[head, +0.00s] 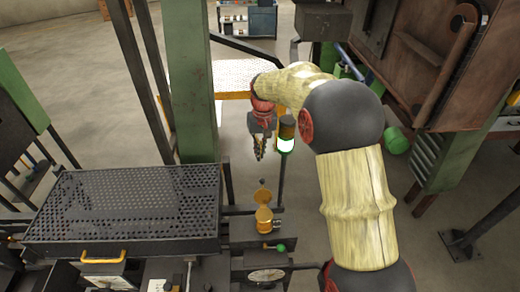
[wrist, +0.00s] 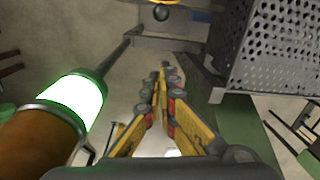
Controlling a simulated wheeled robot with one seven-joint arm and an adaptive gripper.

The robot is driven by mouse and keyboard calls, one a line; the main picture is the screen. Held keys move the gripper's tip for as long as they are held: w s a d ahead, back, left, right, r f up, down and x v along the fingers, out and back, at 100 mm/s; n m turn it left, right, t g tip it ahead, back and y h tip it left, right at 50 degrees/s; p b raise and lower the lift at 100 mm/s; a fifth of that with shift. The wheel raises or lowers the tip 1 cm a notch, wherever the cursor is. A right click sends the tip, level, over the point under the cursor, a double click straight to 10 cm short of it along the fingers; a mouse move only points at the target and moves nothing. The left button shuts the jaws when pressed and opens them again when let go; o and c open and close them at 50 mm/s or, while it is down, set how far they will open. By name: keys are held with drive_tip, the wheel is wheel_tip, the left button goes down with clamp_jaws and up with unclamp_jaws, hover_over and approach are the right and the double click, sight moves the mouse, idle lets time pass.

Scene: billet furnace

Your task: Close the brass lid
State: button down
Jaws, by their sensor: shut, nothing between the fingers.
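The brass lid (head: 263,195) stands raised above a small round brass cup (head: 264,214) on a stand right of the perforated tray, in the head view. The lid looks open, tilted up from the cup's rim. My gripper (head: 259,156) hangs pointing down, above and behind the lid and apart from it. In the wrist view my gripper's yellow fingers (wrist: 163,75) are together with nothing between them. Only a yellow edge shows at the top of the wrist view, so the lid cannot be made out there.
A lit green-white beacon (head: 286,144) stands close beside my gripper; it looms large at left in the wrist view (wrist: 75,97). A perforated metal tray (head: 130,205) lies left, behind it a green column (head: 190,80). A green knob (head: 281,248) sits below the cup.

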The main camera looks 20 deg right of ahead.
drive_tip(key=s+f+p, duration=0.2)
drive_tip(key=s+f, duration=0.1)
drive_tip(key=f, duration=0.2)
drive_tip(key=shift+s+a+f, duration=0.15)
drive_tip(key=shift+s+a, duration=0.1)
drive_tip(key=shift+s, duration=0.15)
drive_tip(key=shift+s, duration=0.1)
